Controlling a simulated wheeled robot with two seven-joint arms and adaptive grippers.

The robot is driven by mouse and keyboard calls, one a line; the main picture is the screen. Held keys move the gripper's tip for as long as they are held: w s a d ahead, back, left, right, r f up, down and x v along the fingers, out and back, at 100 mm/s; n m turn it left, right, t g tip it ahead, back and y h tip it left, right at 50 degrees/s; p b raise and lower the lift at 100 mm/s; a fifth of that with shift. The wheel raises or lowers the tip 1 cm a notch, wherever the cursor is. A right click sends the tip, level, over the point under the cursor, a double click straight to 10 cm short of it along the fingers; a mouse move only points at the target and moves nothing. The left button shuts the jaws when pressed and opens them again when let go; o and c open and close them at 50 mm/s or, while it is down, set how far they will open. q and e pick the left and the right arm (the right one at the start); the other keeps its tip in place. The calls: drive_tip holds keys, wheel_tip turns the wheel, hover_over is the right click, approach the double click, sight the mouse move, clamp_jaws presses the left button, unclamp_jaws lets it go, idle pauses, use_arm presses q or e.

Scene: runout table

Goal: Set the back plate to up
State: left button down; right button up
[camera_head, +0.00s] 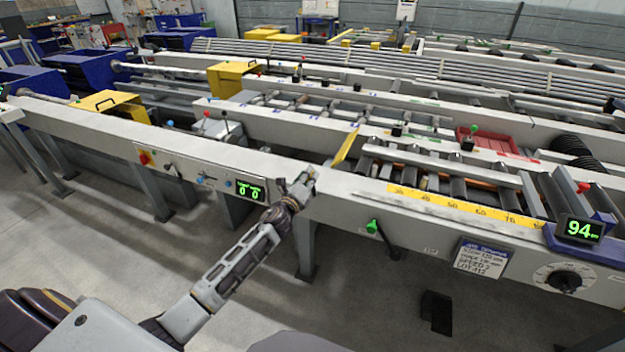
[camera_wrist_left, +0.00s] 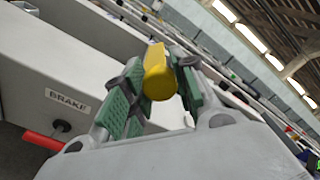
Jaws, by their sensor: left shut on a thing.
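The back plate is probably the yellow plate (camera_head: 345,147), which stands tilted across the gap in the table, just right of my left gripper (camera_head: 304,181). In the left wrist view my left gripper (camera_wrist_left: 155,82) is shut on a yellow rounded grip (camera_wrist_left: 158,75), with green-padded fingers on both sides of it. What the grip joins to is hidden. In the head view the gripper is at the front rail and hides the grip. My right gripper is in neither view.
A red lever (camera_wrist_left: 43,141) by a BRAKE label (camera_wrist_left: 68,100) is at lower left in the wrist view. The white front rail (camera_head: 90,125) runs beside the gripper.

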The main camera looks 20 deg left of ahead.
use_arm(q)
drive_tip(key=a+f+n, duration=0.3)
drive_tip(key=a+n, duration=0.4)
drive_tip(key=n, duration=0.1)
drive_tip(key=shift+a+f+b, duration=0.3)
drive_tip(key=shift+a+b, duration=0.1)
drive_tip(key=shift+b, duration=0.05)
drive_tip(key=c, duration=1.4)
unclamp_jaws()
drive_tip(key=shift+o, duration=1.6)
drive_tip(key=s, duration=1.2)
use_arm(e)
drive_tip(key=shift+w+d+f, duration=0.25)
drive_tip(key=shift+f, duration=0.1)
